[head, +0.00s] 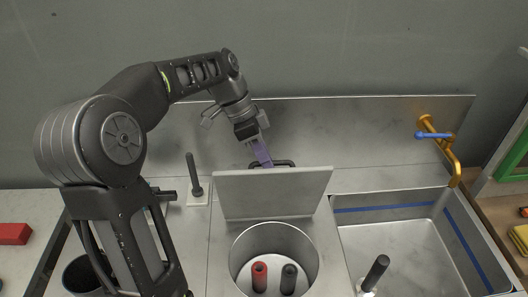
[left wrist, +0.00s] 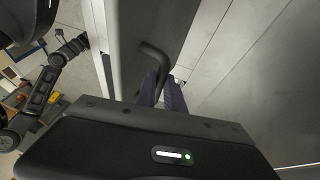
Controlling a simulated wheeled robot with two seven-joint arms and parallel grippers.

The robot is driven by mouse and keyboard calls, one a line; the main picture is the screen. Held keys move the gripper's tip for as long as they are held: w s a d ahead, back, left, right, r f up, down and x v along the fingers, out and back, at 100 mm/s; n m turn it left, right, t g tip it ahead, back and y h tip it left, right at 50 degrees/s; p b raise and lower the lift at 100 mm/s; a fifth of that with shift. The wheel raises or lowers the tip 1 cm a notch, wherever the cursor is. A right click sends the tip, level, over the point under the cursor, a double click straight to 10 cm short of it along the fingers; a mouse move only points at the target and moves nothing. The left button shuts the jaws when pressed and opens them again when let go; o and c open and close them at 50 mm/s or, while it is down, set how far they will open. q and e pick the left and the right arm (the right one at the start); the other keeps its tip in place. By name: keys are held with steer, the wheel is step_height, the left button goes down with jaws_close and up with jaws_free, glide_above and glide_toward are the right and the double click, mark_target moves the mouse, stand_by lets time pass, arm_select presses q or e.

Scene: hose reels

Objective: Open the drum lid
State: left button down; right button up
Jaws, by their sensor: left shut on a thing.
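The drum lid (head: 272,193) is a flat grey panel standing raised and nearly upright at the back of the round drum opening (head: 236,236). Its black bar handle (head: 284,163) is on the far side and shows just above the lid's top edge; it also shows as a dark bent bar in the left wrist view (left wrist: 154,50). My left gripper (head: 264,160) reaches over from behind, its purple fingers shut on the handle. The fingers also show in the left wrist view (left wrist: 162,92). My right gripper is not in the head view.
Inside the drum stand a red cylinder (head: 260,277) and a dark one (head: 289,279). A sink (head: 400,240) with a brass tap (head: 452,160) is at the right. A black lever (head: 194,175) stands left of the lid. The metal backsplash (head: 370,130) is close behind the lid.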

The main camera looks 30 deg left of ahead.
arm_select(q)
steer(key=shift+w+a, duration=0.15)
stand_by(0.3)
steer(key=c, duration=1.5)
jaws_free()
steer(key=shift+o, duration=0.2)
